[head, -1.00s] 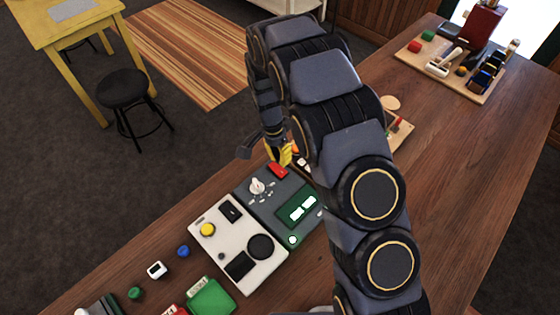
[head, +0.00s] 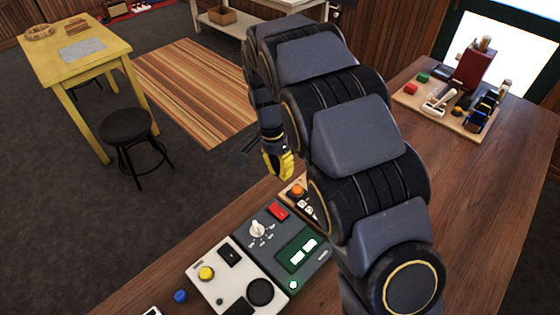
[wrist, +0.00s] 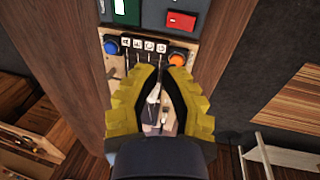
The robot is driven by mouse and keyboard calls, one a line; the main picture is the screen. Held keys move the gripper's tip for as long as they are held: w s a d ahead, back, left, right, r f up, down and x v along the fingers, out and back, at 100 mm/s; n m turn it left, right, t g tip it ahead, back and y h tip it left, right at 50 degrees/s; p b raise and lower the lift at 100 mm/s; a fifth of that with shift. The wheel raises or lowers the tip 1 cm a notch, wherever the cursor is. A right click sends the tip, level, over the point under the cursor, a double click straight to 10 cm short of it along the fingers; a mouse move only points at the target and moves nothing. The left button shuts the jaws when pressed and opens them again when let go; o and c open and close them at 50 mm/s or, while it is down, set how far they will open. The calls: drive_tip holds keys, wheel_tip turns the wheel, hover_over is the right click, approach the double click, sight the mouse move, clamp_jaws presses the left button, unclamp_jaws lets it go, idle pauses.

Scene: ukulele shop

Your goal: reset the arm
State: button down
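My gripper (head: 284,178) has yellow fingers and hangs on my dark grey arm, just above the far-left edge of the wooden bench. In the wrist view the two yellow fingers (wrist: 162,67) lean toward each other with their dark tips close together. I cannot tell whether the tips touch. I see no object held between them. My arm rises from the lower right of the head view and covers the middle of the bench.
Below my gripper are a grey control panel (head: 267,233) with a red switch (head: 278,210) and a white panel (head: 229,268). A board with tools (head: 415,100) stands at the far right. A yellow table (head: 50,45) and black stool (head: 126,126) stand off the bench.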

drive_tip(key=s+d+r+n, duration=0.4)
drive_tip(key=s+d+r, duration=0.4)
drive_tip(key=s+r, duration=0.4)
drive_tip(key=s+d+n+y, duration=0.1)
drive_tip(key=s+n, duration=0.4)
drive_tip(key=s, duration=1.1)
drive_tip(key=shift+s+d+y, duration=0.3)
drive_tip(key=shift+s+d, duration=0.05)
drive_tip(key=shift+d, duration=0.1)
